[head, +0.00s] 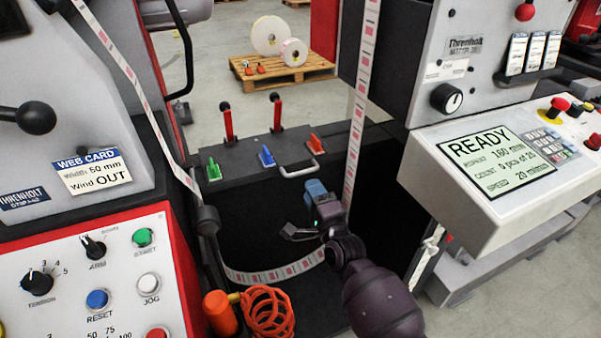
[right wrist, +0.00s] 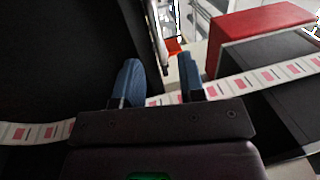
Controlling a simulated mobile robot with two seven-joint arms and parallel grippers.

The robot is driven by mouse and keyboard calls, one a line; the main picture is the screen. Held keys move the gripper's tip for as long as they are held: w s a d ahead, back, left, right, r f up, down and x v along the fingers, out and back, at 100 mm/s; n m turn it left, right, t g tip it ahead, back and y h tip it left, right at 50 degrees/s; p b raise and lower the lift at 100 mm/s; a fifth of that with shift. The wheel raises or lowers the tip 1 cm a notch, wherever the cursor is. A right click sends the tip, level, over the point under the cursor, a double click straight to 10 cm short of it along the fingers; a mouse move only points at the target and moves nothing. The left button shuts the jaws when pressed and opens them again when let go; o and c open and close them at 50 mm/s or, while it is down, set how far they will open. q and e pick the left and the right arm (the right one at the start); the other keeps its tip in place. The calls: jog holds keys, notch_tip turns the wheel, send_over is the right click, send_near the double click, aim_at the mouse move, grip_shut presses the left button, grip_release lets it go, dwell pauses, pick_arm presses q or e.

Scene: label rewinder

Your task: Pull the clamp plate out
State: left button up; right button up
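A dark splice table (head: 250,158) stands between the two machine halves. On its top are two upright red levers (head: 228,122) (head: 277,115), green (head: 214,170), blue (head: 266,156) and orange (head: 315,143) handles, and a pale loop handle (head: 315,167) at its front right. I cannot tell for sure which part is the clamp plate. My right gripper (head: 318,190) is in front of the table, below the loop handle and apart from it. In the right wrist view its two blue fingers (right wrist: 160,82) are spread with nothing between them. My left gripper is out of view.
A printed label web (head: 275,273) hangs in a loop around my right wrist area and rises at the right. An orange coiled hose (head: 268,312) is at the bottom. A control panel with a READY screen (head: 495,160) juts out at the right. A pallet (head: 282,70) stands far behind.

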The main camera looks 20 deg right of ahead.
aim_at(302, 171)
jog(key=shift+w+a+r+b, duration=0.1)
jog(key=shift+w+r+b, duration=0.1)
jog(key=shift+w, duration=1)
jog(key=shift+w+d+r+b, duration=0.1)
jog(key=shift+w+r+b, duration=0.1)
jog(key=shift+w, duration=1)
jog(key=shift+w+a+r+b, duration=0.1)
jog(key=shift+w+r+b, duration=0.1)
jog(key=shift+w, duration=1)
grip_shut()
